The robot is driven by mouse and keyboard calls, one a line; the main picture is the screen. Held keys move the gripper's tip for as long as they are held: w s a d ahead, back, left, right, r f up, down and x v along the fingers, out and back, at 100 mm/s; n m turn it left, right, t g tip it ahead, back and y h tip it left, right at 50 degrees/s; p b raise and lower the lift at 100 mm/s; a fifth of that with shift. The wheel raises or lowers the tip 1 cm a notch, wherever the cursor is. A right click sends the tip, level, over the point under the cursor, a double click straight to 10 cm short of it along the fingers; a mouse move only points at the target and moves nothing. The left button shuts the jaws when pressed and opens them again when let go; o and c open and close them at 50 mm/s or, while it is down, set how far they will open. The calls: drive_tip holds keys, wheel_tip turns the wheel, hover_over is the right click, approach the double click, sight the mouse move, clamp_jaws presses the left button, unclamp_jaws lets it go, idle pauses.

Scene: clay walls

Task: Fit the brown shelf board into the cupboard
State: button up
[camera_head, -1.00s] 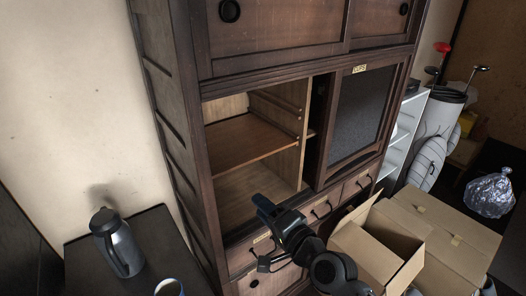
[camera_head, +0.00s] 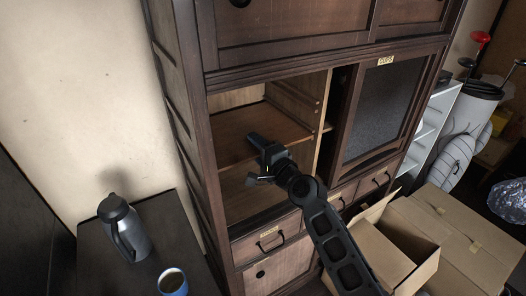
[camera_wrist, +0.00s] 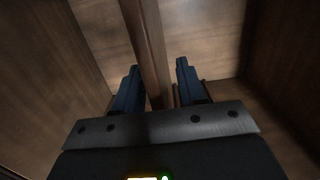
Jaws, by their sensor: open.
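The brown shelf board (camera_head: 282,119) is inside the open left compartment of the dark wooden cupboard (camera_head: 300,52). It spans most of the compartment's width; I cannot tell whether it sits fully on its supports. My gripper (camera_head: 256,143) is at the board's front edge, in front of the opening. In the wrist view my gripper (camera_wrist: 158,85) is open. Its two dark fingers stand on either side of the board's edge (camera_wrist: 146,45), with a visible gap on the right. My gripper hides part of the board's front edge in the head view.
A sliding door (camera_head: 381,112) fills the cupboard's right half. Drawers (camera_head: 270,242) lie below the opening. An open cardboard box (camera_head: 392,262) stands at the lower right.

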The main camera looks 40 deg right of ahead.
drive_tip(key=shift+w, duration=0.3)
drive_tip(key=shift+c, duration=0.4)
clamp_jaws()
